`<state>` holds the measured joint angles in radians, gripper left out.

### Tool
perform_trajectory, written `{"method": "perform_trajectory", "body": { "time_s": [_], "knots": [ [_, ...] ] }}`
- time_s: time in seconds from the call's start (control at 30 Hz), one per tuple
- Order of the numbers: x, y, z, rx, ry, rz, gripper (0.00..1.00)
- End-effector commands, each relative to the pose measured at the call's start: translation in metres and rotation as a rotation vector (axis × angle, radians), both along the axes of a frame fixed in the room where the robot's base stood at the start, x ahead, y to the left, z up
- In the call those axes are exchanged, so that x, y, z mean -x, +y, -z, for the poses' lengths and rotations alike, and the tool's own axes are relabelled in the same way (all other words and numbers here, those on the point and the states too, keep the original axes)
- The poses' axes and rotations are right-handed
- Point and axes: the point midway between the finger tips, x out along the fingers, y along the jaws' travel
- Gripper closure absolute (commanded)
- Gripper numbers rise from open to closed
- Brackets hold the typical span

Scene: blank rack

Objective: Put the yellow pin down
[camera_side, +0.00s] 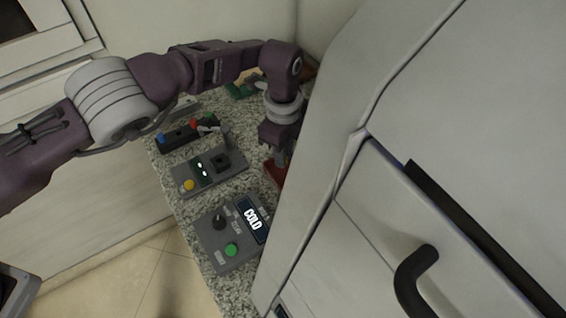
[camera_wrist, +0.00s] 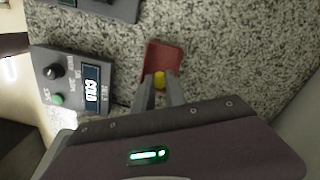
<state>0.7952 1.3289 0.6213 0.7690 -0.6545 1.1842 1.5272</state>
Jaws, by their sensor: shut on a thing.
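The yellow pin (camera_wrist: 160,78) shows as a small yellow top between my fingertips in the wrist view. My gripper (camera_wrist: 160,88) is shut on it. A red block or tray (camera_wrist: 163,56) lies on the speckled counter just past the fingertips, and the pin overlaps its near part in this view. I cannot tell whether the pin touches it. In the side view my gripper (camera_side: 281,157) points down at the red piece (camera_side: 273,172), partly hidden by the white appliance edge. The pin cannot be made out there.
A grey panel (camera_side: 212,240) with a COLD display, knob and green button stands on the counter. Another panel (camera_side: 185,177) has a yellow button. A dark rack (camera_side: 176,139) with blue, red and green pieces lies behind. A white appliance (camera_side: 345,110) closes off the right.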

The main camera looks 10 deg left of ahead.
Motion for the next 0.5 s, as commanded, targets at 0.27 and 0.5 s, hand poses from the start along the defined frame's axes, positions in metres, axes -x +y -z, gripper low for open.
{"method": "perform_trajectory", "body": {
  "time_s": [0.27,0.5],
  "knots": [
    [0.0,0.0,0.036,0.0,0.0,0.0,1.0],
    [0.0,0.001,0.038,0.0,0.0,0.0,1.0]
  ]
}}
